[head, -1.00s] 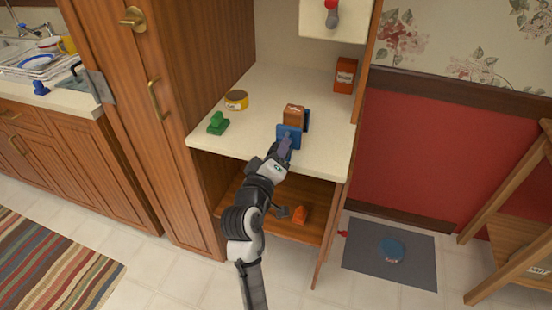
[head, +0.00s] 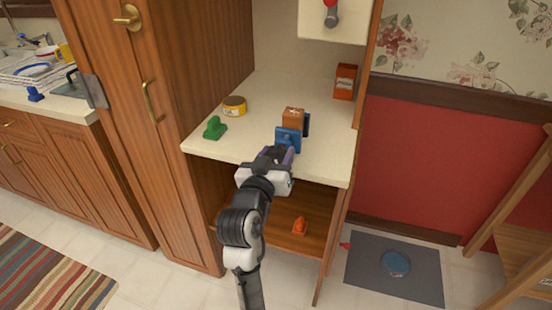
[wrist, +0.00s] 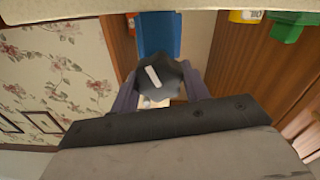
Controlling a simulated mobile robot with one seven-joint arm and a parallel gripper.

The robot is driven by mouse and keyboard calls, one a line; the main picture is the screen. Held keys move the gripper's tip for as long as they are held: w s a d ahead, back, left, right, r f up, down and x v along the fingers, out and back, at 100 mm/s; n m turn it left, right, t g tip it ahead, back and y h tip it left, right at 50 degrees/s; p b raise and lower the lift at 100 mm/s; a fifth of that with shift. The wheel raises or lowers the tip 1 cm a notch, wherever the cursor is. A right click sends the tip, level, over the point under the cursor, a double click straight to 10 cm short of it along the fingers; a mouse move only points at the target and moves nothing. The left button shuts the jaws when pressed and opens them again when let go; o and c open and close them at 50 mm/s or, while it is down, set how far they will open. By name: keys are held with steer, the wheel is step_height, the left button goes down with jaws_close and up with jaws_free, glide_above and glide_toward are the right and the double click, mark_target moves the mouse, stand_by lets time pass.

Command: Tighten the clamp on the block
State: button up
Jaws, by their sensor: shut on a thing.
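The blue clamp (head: 288,140) stands near the front edge of the cabinet counter, with the brown block (head: 293,115) between its jaws. In the wrist view the clamp's blue body (wrist: 160,35) shows behind a dark, lobed knob (wrist: 158,84) with a white line mark. My gripper (head: 279,153) is at the clamp's front, its fingers either side of the knob and shut on it. In the wrist view my gripper (wrist: 158,90) has the knob between its two purple-grey fingers. The knob is hidden by my gripper in the head view.
On the counter (head: 240,146) are a green object (head: 214,128), a yellow tin (head: 234,106) and an orange-red box (head: 345,82). An upper shelf (head: 352,22) hangs above at right. An orange object (head: 300,226) lies on the lower shelf.

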steer(key=shift+r, duration=0.1)
stand_by(0.5)
steer(key=o, duration=1)
